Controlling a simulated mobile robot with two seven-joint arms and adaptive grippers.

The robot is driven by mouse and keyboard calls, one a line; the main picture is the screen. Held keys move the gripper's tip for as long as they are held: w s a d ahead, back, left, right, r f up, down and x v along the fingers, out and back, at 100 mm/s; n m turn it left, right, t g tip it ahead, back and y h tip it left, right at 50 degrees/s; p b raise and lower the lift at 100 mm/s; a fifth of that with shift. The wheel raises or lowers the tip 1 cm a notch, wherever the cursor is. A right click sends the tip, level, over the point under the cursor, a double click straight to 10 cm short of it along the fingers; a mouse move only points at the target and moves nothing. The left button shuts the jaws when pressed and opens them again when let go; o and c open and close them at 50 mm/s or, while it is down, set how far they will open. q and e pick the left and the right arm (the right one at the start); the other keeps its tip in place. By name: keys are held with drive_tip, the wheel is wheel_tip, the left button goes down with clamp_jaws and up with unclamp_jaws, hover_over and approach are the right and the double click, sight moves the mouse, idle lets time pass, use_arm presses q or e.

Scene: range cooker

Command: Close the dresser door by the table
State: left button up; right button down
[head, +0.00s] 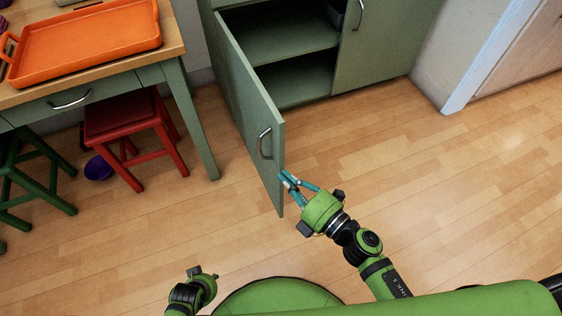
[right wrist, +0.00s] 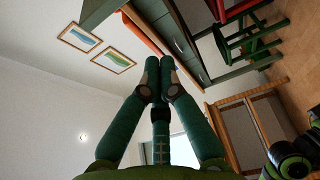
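The green dresser door (head: 252,115) stands wide open, swung out toward me from the left side of the dresser (head: 385,45). It has a silver handle (head: 264,143) near its free edge. My right gripper (head: 287,178) is at the lower part of that free edge, on its right side; whether it touches the door I cannot tell. In the right wrist view its fingers (right wrist: 159,68) are together at the tips with nothing visible between them. Part of my left arm shows at the bottom of the head view, but its fingers are not clear.
The table (head: 185,45) with an orange tray (head: 85,42) stands left of the door. A red stool (head: 125,120), a green stool (head: 30,170) and a purple bowl (head: 98,168) are by it. Open shelves (head: 290,80) show inside the dresser. The floor (head: 430,180) to the right is clear.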

sight(275, 149)
drive_tip(key=shift+w+a, duration=0.4)
drive_tip(key=shift+w, duration=1.1)
drive_tip(key=shift+w+a, duration=0.4)
drive_tip(key=shift+w, duration=1.1)
drive_tip(key=shift+w+a, duration=0.4)
drive_tip(key=shift+w, duration=1.1)
